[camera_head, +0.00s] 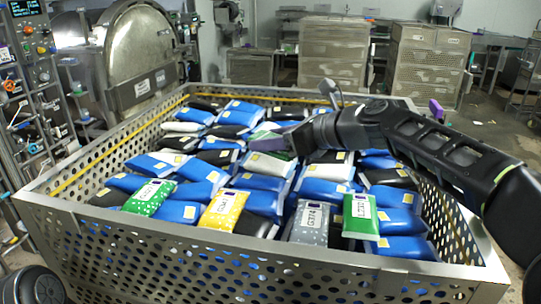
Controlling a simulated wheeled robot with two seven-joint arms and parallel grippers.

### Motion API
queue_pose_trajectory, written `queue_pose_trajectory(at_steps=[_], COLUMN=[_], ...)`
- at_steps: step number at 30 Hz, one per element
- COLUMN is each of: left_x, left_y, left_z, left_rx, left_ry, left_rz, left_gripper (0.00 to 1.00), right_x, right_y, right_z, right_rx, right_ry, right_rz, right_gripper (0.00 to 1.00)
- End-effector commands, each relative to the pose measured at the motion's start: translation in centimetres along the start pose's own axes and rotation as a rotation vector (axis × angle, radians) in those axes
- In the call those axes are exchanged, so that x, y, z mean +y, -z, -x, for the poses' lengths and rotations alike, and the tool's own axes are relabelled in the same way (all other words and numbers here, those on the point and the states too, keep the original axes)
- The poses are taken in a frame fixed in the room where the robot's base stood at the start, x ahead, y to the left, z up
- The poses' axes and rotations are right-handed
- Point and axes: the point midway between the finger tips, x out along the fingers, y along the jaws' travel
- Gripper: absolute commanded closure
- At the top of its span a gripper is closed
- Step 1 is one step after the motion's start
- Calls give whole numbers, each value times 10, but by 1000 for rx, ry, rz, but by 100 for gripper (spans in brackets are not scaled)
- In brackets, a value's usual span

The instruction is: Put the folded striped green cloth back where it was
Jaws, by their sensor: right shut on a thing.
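My right gripper (288,138) comes in from the right over the middle of the large perforated metal basket (130,225). It is shut on a small folded cloth (266,139) just above the pouches. The cloth shows greenish and dull purple; its stripes are too small to make out clearly, and the gripper hides part of it. I cannot tell whether the cloth touches the pouches under it. My left gripper is not in view.
The basket is full of blue, black, white and green pouches, with a yellow pouch (223,210) and a grey pouch (309,222) in front. A round steel autoclave door (140,55) stands behind left. Stacked metal crates (333,52) stand behind. A small purple thing (437,110) shows beyond my right arm.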

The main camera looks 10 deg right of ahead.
Motion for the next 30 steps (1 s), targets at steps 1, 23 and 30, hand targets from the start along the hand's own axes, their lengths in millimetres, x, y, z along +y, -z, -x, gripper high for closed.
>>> queue_pose_trajectory(at_steps=[1, 23, 30], left_x=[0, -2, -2], left_y=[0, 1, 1], left_z=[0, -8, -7], left_rx=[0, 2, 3], left_ry=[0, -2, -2], left_rz=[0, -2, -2], left_gripper=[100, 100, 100], right_x=[0, 0, 0], right_y=[0, 38, 38], right_z=[0, -16, -15], right_rx=[0, 1, 1], right_ry=[0, 0, 0], right_rz=[0, -1, 0], right_gripper=[88, 88, 32])
